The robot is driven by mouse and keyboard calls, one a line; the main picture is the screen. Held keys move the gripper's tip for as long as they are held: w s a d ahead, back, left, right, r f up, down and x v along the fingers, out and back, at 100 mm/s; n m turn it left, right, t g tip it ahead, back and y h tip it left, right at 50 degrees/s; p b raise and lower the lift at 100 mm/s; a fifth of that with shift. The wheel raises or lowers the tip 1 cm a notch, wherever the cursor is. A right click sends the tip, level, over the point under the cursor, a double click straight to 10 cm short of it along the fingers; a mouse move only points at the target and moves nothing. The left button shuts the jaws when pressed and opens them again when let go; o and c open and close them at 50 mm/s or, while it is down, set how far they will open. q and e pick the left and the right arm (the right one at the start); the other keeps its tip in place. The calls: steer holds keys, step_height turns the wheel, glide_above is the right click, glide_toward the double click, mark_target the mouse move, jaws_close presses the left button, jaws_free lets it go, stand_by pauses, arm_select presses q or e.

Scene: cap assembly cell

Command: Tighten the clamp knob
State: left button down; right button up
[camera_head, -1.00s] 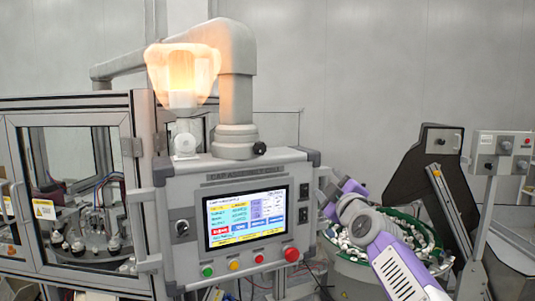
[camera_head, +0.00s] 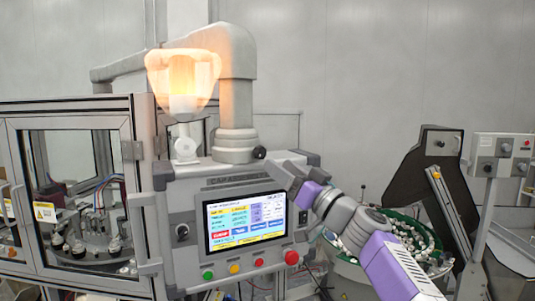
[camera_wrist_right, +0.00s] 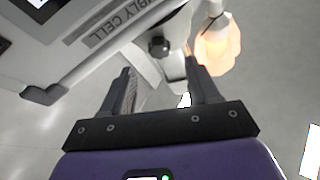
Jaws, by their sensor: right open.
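The clamp knob (camera_head: 259,152) is a small round black knob on the grey collar of the support arm's post, just above the control panel box. It also shows in the right wrist view (camera_wrist_right: 160,47), ahead of the fingertips and roughly between them. My right gripper (camera_head: 288,167) is at the top right corner of the panel box, to the right of the knob and a little below it. In the right wrist view its two fingers (camera_wrist_right: 158,75) are apart with nothing between them, and the knob looks clear of both. My left gripper is not in view.
The panel box has a lit screen (camera_head: 246,222) and a red mushroom button (camera_head: 291,257). A glowing lamp (camera_head: 183,75) stands left of the post (camera_head: 236,120). A glazed machine enclosure (camera_head: 75,190) is at left. A green-rimmed bowl of caps (camera_head: 432,232) is at right.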

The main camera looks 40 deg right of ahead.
mark_target(263, 153)
steer(key=p+x, duration=0.3)
steer(key=x, duration=0.2)
steer(key=shift+w+r, duration=0.15)
steer(key=shift+w, duration=0.2)
steer(key=c, duration=1)
steer(key=shift+m+h+b, duration=0.6)
steer(key=shift+m+b, duration=0.05)
steer(key=shift+m, duration=0.45)
steer(key=shift+c, duration=0.2)
steer(key=o, duration=1)
steer(key=shift+o, duration=0.2)
